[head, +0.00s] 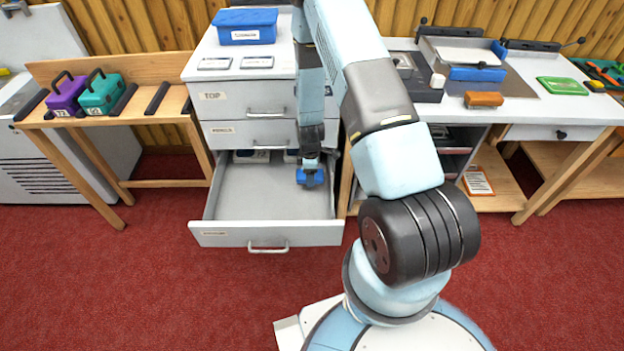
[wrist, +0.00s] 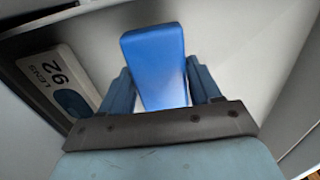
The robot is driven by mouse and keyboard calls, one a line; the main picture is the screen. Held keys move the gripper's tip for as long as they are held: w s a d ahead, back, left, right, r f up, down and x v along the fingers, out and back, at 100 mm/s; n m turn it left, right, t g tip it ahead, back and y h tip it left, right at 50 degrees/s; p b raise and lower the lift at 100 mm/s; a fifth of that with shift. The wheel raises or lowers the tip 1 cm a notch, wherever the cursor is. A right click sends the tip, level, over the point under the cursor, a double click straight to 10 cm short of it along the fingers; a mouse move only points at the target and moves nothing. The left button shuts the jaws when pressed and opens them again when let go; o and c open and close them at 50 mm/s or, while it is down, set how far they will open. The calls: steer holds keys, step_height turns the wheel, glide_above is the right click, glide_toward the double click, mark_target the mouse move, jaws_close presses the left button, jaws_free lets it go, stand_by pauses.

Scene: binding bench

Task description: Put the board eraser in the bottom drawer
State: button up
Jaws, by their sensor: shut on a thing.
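The bottom drawer (head: 266,232) of the grey cabinet is pulled out, below shut drawers marked TOP and, it seems, MIDDLE. My gripper (head: 308,166) reaches down into its right part. It is shut on a plain blue block, which I take for the board eraser (head: 312,178). In the wrist view the board eraser (wrist: 157,62) stands out from between the two fingers. The drawer floor (head: 255,190) is bare around it. I cannot tell whether the eraser touches the floor.
Labelled cases (head: 251,156) lie at the drawer's back; the wrist view shows one case (wrist: 60,82) marked LENS 92, left of the fingers. A blue box (head: 246,27) stands on the cabinet. Benches flank it; an orange block (head: 483,99) lies on the right one.

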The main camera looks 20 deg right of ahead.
steer(key=shift+w+a+f, duration=0.1)
steer(key=shift+w+f, duration=0.05)
steer(key=shift+f, duration=0.05)
steer(key=shift+w+a+f, duration=0.1)
steer(key=shift+w+f, duration=0.05)
steer(key=shift+f, duration=1.65)
steer(key=o, duration=1.1)
steer(key=shift+c, duration=0.2)
step_height(320, 180, up, 12)
steer(key=shift+r, duration=0.1)
